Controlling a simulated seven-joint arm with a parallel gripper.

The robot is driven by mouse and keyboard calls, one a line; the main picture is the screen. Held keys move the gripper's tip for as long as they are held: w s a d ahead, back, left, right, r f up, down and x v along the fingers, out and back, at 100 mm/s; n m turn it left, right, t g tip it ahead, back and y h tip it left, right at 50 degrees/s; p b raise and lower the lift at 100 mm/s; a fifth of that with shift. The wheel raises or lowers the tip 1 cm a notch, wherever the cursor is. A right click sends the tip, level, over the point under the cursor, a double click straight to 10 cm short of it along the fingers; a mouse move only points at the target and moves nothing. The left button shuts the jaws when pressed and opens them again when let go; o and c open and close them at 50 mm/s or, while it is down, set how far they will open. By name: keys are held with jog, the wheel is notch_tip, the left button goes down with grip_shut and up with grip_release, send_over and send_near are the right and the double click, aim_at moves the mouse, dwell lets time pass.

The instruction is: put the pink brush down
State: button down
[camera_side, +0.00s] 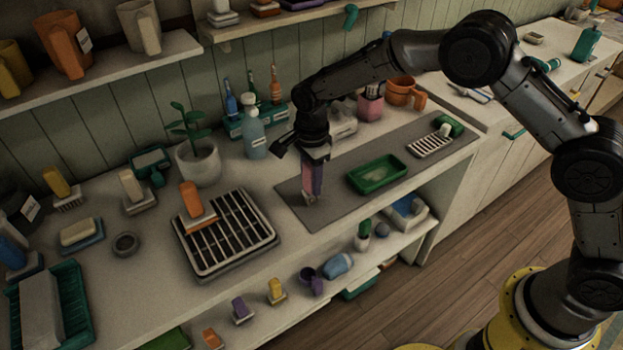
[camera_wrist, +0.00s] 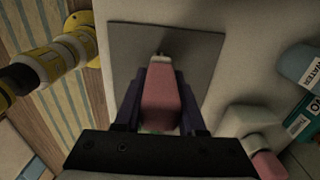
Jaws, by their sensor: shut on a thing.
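The pink brush (camera_wrist: 162,102) is between the purple fingers of my gripper (camera_wrist: 160,95) in the wrist view. In the side view my gripper (camera_side: 313,178) points down over the left end of the grey mat (camera_side: 338,211), shut on the brush. The brush (camera_side: 319,181) is mostly hidden by the fingers there. Its pale lower end is close to the mat; I cannot tell whether it touches. The grey mat also shows beneath the brush in the wrist view (camera_wrist: 130,42).
A green dish (camera_side: 376,175) sits on the mat to the right of my gripper, with a striped item (camera_side: 430,146) farther right. A slatted rack (camera_side: 225,233) with an orange-handled brush (camera_side: 192,203) stands to the left. A soap bottle (camera_side: 254,135) and plant (camera_side: 196,152) stand behind.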

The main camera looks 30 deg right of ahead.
jog(key=shift+f, duration=0.2)
jog(key=c, duration=0.5)
grip_release()
jog(key=shift+r, duration=0.1)
notch_tip(320, 180, up, 12)
jog(key=shift+r, duration=0.15)
